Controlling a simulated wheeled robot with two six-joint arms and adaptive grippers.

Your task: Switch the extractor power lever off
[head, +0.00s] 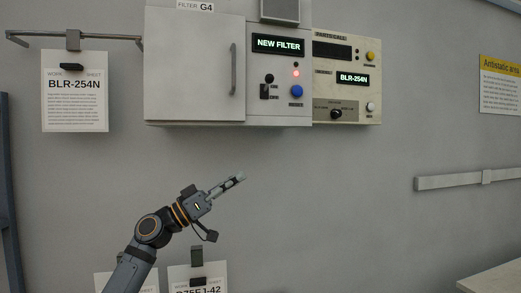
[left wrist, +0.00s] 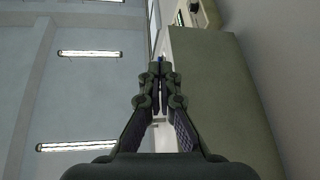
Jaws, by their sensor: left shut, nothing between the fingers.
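The extractor cabinet (head: 195,70) hangs on the wall, marked FILTER G4, with its door closed. Its right panel has a lit NEW FILTER display (head: 278,45), a dark knob (head: 269,78), a small lever (head: 264,91) on a plate, a glowing red lamp (head: 296,73) and a blue button (head: 297,91). The lever's exact position is too small to read. My left gripper (head: 241,178) is shut and empty, below the cabinet and apart from it, pointing up and right. In the left wrist view its closed fingers (left wrist: 157,68) point toward a cabinet's edge (left wrist: 215,100). My right gripper is out of view.
A second control box (head: 347,80) reading BLR-254N adjoins on the right. A BLR-254N sheet (head: 75,95) hangs left of the cabinet, and another sheet (head: 203,275) hangs low behind my arm. A rail (head: 460,181) runs along the right wall.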

